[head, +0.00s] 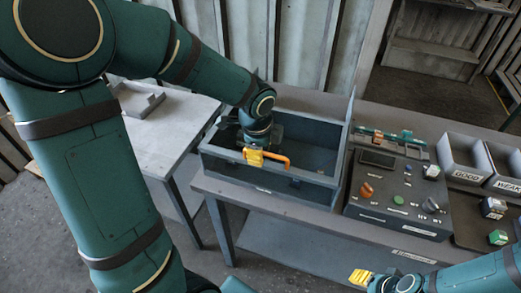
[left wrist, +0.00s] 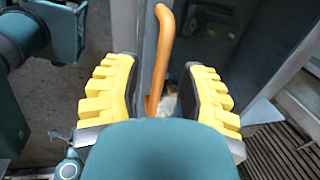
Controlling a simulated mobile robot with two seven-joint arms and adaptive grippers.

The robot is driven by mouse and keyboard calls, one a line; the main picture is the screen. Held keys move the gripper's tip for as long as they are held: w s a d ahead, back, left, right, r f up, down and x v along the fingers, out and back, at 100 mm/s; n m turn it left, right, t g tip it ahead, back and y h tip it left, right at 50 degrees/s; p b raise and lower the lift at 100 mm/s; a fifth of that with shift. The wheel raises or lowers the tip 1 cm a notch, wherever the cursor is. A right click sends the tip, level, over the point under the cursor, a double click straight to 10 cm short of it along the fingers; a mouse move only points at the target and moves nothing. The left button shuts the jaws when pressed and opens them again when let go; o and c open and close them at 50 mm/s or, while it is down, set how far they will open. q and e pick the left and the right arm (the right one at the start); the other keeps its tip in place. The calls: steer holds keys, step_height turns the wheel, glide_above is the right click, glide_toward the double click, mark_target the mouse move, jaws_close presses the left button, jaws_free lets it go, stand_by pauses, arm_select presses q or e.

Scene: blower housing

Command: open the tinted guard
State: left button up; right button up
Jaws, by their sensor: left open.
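The blower housing (head: 265,196) is a grey box on the bench, with a dark, see-through area on top that looks like the tinted guard (head: 316,157). An orange handle (head: 279,159) is at its front edge. My left gripper (head: 255,157) is at the handle's left part. In the left wrist view, the orange handle (left wrist: 162,50) runs between the open yellow fingers (left wrist: 165,95), with gaps visible on both sides.
A control panel (head: 398,220) with knobs and buttons stands right of the box. Grey bins (head: 462,160) labelled GOOD and WEAK are farther right. A pale side table (head: 185,135) holds a grey tray (head: 138,101) at left. A thin upright panel (head: 346,125) stands at the box's right side.

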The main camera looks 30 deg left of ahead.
arm_select(q)
steer(key=shift+o, duration=0.2)
jaws_close()
steer(key=shift+s+f, duration=0.1)
